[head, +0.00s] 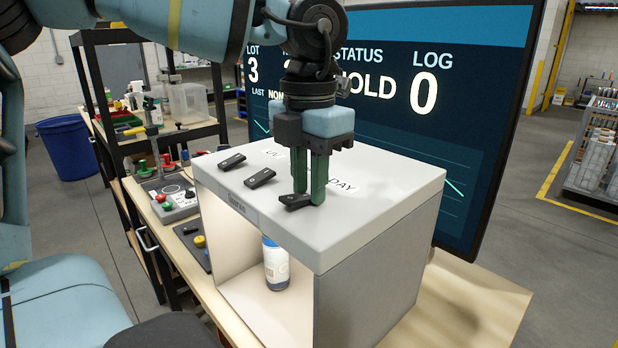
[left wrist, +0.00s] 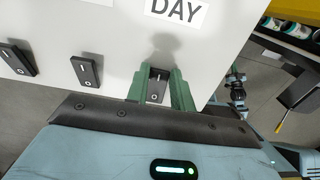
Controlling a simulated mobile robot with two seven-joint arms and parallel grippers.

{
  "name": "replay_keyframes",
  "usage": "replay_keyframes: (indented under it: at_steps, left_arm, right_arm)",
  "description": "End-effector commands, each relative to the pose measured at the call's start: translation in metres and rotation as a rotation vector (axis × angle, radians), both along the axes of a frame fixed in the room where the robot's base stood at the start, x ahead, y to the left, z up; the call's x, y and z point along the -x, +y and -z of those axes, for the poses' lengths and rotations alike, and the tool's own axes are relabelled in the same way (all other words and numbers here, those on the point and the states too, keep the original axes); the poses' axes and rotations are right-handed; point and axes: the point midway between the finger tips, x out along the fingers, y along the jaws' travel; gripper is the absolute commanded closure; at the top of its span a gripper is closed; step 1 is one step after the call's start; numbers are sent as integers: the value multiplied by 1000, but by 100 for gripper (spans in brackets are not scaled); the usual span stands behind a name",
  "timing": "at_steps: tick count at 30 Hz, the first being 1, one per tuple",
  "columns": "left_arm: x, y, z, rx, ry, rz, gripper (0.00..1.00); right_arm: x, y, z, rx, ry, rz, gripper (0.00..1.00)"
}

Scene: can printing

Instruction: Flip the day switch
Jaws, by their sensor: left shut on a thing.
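The day switch (head: 293,201) is a black rocker on top of the light-grey box (head: 402,185), nearest the DAY label (head: 342,186). My left gripper (head: 309,199) points down at the box top with its green fingers around this switch, shut on it. In the left wrist view the switch (left wrist: 155,90) shows between the fingers of the left gripper (left wrist: 158,84), below the DAY label (left wrist: 177,10). The fingers hide part of the switch. My right gripper is in neither view.
Two similar black switches (head: 232,161) (head: 260,178) sit in a row beside it on the box top. A can (head: 275,264) stands inside the box's open front. A large screen (head: 455,130) rises close behind. Button panels (head: 172,199) lie to the left.

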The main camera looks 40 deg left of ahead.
Motion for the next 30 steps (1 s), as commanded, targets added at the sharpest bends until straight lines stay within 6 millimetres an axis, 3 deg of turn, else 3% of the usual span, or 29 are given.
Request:
replay_keyframes:
  at_steps: [30]
  left_arm:
    - [12, 1, -6, 39, -454, -1, 99]
  right_arm:
    - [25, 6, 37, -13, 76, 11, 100]
